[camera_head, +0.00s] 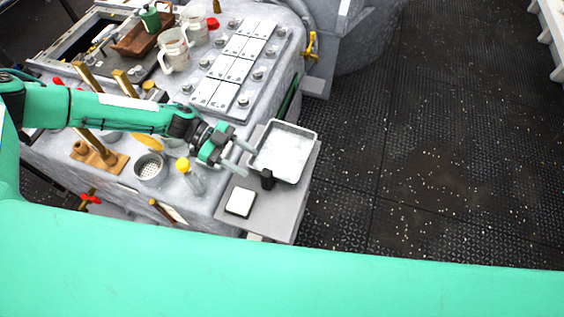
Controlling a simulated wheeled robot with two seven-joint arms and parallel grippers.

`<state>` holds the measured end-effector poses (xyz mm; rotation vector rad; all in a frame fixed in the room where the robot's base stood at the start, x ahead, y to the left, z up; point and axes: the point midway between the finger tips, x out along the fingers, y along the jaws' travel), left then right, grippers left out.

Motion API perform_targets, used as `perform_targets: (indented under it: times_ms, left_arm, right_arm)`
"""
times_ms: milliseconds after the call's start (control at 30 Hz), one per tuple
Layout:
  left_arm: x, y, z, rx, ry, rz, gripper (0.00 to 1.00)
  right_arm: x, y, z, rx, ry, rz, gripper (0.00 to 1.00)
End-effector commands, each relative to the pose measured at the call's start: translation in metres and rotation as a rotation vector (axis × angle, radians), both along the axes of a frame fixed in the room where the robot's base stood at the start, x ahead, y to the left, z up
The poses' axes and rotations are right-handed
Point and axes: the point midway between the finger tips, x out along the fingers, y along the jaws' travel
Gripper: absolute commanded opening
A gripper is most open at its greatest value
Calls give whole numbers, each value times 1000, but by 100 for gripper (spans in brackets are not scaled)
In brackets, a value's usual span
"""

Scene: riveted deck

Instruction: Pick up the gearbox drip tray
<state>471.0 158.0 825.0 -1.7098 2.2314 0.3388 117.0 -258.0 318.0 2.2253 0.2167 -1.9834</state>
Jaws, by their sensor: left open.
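The gearbox drip tray (286,149) is a shallow, pale grey rectangular tray with a raised rim. It rests on a light grey shelf (284,215) at the right end of the metal housing. My left gripper (246,158) is at the tray's left side, its two fingers pointing right towards the left rim. It is open. From this view I cannot tell whether the fingertips touch the rim. My right gripper is not in view.
A small black block (267,180) stands at the tray's near left corner. A white-topped pad (240,202) lies on the shelf. A yellow-capped bottle (190,174) and a perforated cup (150,169) stand left of my gripper. Dark floor (420,150) lies open to the right.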

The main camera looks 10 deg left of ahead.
Motion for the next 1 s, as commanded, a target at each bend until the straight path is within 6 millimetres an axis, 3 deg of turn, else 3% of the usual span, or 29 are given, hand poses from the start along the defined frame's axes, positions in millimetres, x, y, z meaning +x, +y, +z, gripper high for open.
perform_targets:
  times_ms: [167,700,967,1000]
  left_arm:
    - [-2,-4,-8,2,4,-3,51]
    - [-21,-62,-30,3,3,-2,51]
    - [-21,-65,-32,3,3,0,51]
    - [-21,-65,-32,3,3,0,45]
  right_arm:
    - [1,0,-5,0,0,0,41]
    - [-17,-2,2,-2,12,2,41]
    - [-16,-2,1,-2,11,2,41]
    - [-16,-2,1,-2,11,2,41]
